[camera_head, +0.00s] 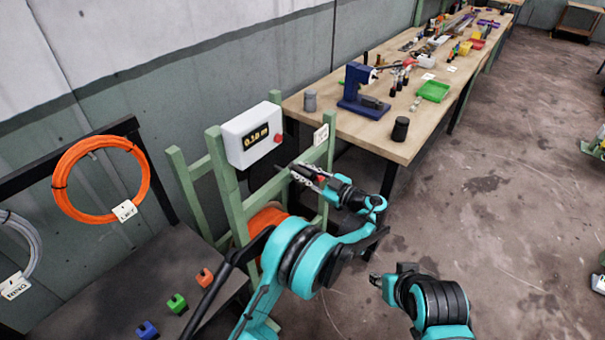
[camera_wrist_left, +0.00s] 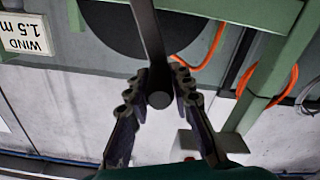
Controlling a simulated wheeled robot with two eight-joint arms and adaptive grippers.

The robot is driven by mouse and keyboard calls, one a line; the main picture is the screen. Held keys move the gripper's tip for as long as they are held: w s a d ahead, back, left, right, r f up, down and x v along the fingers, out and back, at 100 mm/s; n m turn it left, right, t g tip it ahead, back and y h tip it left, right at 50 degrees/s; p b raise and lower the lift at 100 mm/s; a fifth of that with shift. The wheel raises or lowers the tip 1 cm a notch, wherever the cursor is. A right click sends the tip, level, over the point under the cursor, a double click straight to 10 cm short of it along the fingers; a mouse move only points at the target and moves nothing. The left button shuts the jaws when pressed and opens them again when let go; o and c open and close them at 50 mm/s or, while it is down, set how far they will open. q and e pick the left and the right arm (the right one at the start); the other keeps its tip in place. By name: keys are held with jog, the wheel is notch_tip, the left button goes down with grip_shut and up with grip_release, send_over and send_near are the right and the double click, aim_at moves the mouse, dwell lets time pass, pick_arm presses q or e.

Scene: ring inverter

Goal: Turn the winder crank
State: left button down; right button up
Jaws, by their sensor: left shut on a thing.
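The winder is a green frame (camera_head: 234,195) with a white display box (camera_head: 250,136), whose small amber reading in metres is hard to read, and a red button. My left gripper (camera_head: 306,174) is at the frame's right side. In the left wrist view its fingers (camera_wrist_left: 159,92) are shut on the round end of a dark crank handle (camera_wrist_left: 158,99). The crank arm (camera_wrist_left: 148,35) runs up from there across a black disc (camera_wrist_left: 105,28). Orange hose (camera_head: 266,218) shows low inside the frame, partly hidden by my arm.
A tag (camera_wrist_left: 27,38) reads "WIND 1.5 m". An orange hose coil (camera_head: 64,190) hangs at the left, above a dark bench (camera_head: 100,285) with orange, green and blue blocks. A wooden workbench (camera_head: 425,130) with tools stands behind.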

pick_arm(q)
jog(key=c, duration=1.3)
grip_release()
jog(key=shift+w+f, duration=0.1)
jog(key=shift+w, duration=0.05)
jog(key=v, duration=0.7)
jog(key=shift+d, duration=0.2)
